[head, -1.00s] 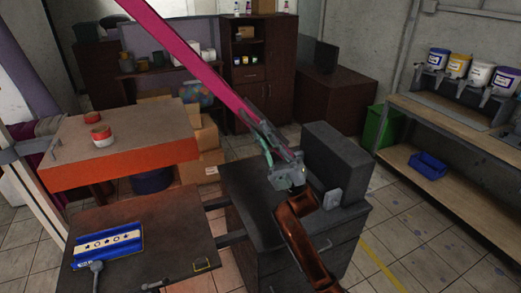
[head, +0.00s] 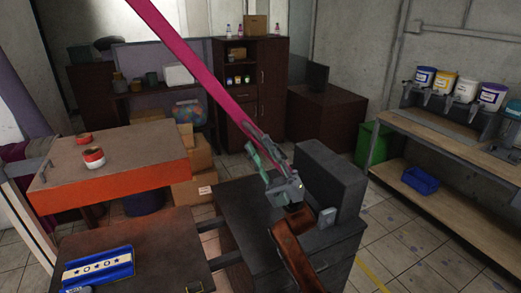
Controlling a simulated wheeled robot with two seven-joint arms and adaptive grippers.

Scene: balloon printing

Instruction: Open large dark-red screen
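A long magenta to dark-red bar (head: 195,65), which looks like the large dark-red screen seen edge-on, slants from the top edge down toward the middle of the head view. Its upper end is out of frame. My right gripper (head: 264,148) is at its lower end, with the fingers apparently closed around that end. The fingertips partly overlap the bar, so the contact is hard to see fully. My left gripper is not in view.
An orange-sided table (head: 110,184) at left carries two red-and-white rolls (head: 94,157). A dark table (head: 160,255) with a blue tool (head: 98,268) stands in front. A dark cabinet (head: 240,205) is beneath my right arm. A shelf (head: 450,130) with paint buckets stands at right.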

